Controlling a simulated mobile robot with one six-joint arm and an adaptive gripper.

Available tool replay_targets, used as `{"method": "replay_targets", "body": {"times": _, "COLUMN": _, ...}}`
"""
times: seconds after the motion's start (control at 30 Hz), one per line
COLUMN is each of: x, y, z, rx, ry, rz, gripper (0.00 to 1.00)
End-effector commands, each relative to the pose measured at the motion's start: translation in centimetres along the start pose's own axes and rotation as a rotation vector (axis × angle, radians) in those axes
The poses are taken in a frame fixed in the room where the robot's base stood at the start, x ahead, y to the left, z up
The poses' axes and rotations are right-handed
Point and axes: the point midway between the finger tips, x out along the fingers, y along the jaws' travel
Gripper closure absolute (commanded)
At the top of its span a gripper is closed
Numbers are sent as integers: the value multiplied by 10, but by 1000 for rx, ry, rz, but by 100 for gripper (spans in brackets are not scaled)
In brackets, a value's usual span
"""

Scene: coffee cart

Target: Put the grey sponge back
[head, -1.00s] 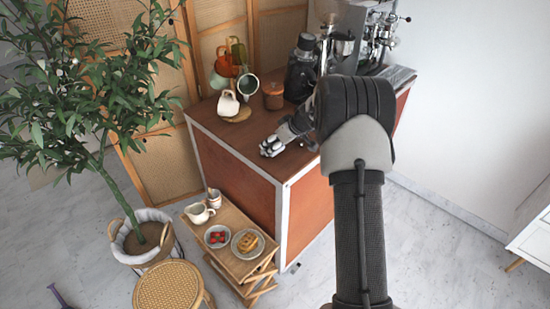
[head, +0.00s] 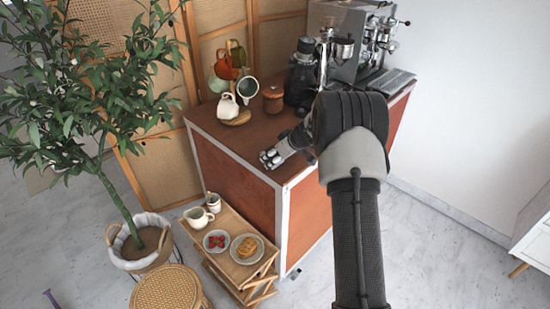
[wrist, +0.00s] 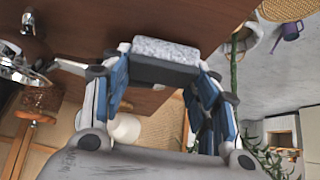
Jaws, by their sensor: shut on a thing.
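The grey sponge, a speckled light-grey block with a darker side (wrist: 165,50), is between the fingertips of my gripper (wrist: 163,72) in the wrist view. My gripper is shut on it. In the head view my gripper (head: 270,159) is over the brown top of the cart (head: 240,137), close to its front edge and left of my forearm. The sponge cannot be made out in the head view. Whether it touches the cart top cannot be told.
A mug rack (head: 236,85), a brown canister (head: 273,98), a dark grinder (head: 300,75) and an espresso machine (head: 350,45) stand along the cart's back. A low wooden table (head: 232,262) with plates and jugs is in front. A potted tree (head: 140,242) stands left.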

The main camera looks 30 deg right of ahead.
Motion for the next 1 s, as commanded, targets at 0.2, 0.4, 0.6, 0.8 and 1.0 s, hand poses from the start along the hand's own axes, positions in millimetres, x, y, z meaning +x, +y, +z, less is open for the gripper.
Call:
{"method": "replay_targets", "body": {"times": 0.2, "x": 10, "y": -4, "z": 13, "rx": 6, "ry": -15, "rz": -10, "gripper": 68}}
{"method": "replay_targets", "body": {"times": 0.4, "x": 12, "y": -4, "z": 15, "rx": 7, "ry": -16, "rz": -11, "gripper": 68}}
{"method": "replay_targets", "body": {"times": 0.6, "x": 12, "y": -4, "z": 15, "rx": 7, "ry": -16, "rz": -11, "gripper": 44}}
{"method": "replay_targets", "body": {"times": 0.8, "x": 12, "y": -4, "z": 15, "rx": 6, "ry": -16, "rz": -11, "gripper": 30}}
{"method": "replay_targets", "body": {"times": 1.0, "x": 12, "y": -4, "z": 15, "rx": 6, "ry": -15, "rz": -10, "gripper": 26}}
